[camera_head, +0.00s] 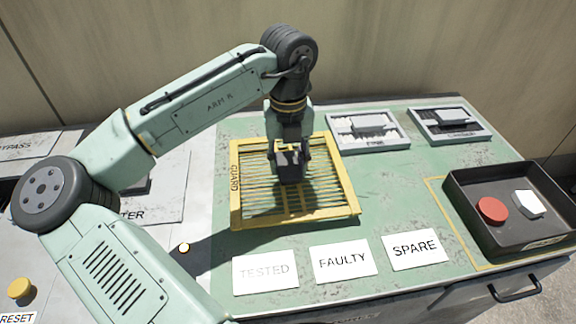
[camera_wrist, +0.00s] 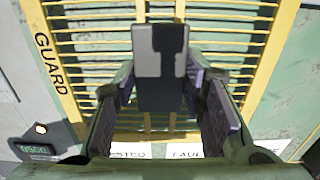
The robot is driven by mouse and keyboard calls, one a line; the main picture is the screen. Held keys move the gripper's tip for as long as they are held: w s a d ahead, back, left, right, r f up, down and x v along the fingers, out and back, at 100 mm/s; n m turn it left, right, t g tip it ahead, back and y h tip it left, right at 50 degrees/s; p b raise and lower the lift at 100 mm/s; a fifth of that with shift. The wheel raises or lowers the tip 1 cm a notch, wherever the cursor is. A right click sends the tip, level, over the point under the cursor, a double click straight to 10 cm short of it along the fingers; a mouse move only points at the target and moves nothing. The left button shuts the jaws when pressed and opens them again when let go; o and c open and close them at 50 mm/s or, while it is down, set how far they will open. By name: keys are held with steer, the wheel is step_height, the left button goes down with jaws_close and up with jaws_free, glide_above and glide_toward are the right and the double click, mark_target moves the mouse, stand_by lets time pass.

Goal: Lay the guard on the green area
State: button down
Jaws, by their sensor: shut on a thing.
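The guard (camera_head: 246,217) is a yellow slatted frame marked GUARD, over the left part of the green area (camera_head: 400,180). It looks roughly level; I cannot tell whether it touches the surface. My gripper (camera_head: 291,172) points down at the guard's middle and is shut on it, apparently by a dark grip block. In the wrist view the guard (camera_wrist: 58,75) spreads behind the fingers, and the dark block (camera_wrist: 160,75) stands between them. The fingers hide where the block joins the bars.
White cards TESTED (camera_head: 265,273), FAULTY (camera_head: 343,260) and SPARE (camera_head: 415,249) lie in front of the guard. Two grey framed units (camera_head: 368,131) (camera_head: 450,124) stand behind right. A black tray (camera_head: 515,240) holds a red disc and a white piece. Green surface between is clear.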

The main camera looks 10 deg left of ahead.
mark_target(288, 165)
steer(key=shift+f, duration=1.05)
steer(key=shift+f, duration=0.1)
steer(key=c, duration=1)
jaws_free()
step_height(288, 165, up, 12)
